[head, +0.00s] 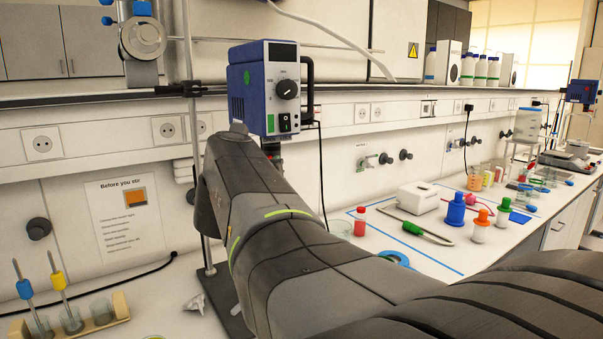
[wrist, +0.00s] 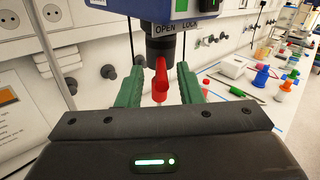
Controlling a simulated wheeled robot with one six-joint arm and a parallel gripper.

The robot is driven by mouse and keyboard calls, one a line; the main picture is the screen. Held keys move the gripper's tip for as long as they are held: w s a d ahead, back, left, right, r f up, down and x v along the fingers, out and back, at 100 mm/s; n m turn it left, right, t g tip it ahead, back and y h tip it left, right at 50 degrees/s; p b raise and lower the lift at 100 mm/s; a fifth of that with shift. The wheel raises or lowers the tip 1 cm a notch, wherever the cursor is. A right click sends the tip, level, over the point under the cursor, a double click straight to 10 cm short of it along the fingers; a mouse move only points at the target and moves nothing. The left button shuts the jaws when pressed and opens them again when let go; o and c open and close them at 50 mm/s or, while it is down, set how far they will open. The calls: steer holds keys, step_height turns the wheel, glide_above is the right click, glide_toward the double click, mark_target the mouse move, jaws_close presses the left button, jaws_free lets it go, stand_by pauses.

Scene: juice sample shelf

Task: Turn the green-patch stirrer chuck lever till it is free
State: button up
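The stirrer (head: 262,88) is a blue box with a dial, held on a stand, with a green patch (head: 270,123) low on its front. In the wrist view, the green patch (wrist: 181,5) shows at the top edge. Below it is the dark chuck (wrist: 160,48), with "OPEN" marked at left and "LOCK" at right. The red lever (wrist: 160,82) points toward the camera near the middle, between the labels. My gripper (wrist: 159,76) is open, its green fingers standing either side of the lever with visible gaps.
A "Before you stir" notice (head: 126,215) hangs on the left wall. A rack (head: 72,322) with beakers and stirring rods stands lower left. The stand base (head: 229,305) is below the stirrer. Bottles, a white box (head: 418,197) and a green-handled tool (head: 425,232) lie right.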

steer(key=s+a+b, duration=0.1)
steer(key=s+b, duration=0.1)
steer(key=s, duration=1.1)
steer(key=shift+a, duration=0.2)
steer(key=shift+w, duration=0.15)
steer(key=shift+w+d+p, duration=0.25)
steer(key=shift+w+p, duration=0.1)
steer(key=shift+w, duration=1.85)
steer(key=shift+w+d+p, duration=0.25)
steer(key=shift+w+p, duration=0.1)
steer(key=shift+w, duration=1.9)
steer(key=shift+w+d+p, duration=0.25)
steer(key=shift+w+p, duration=0.1)
steer(key=shift+w, duration=1.85)
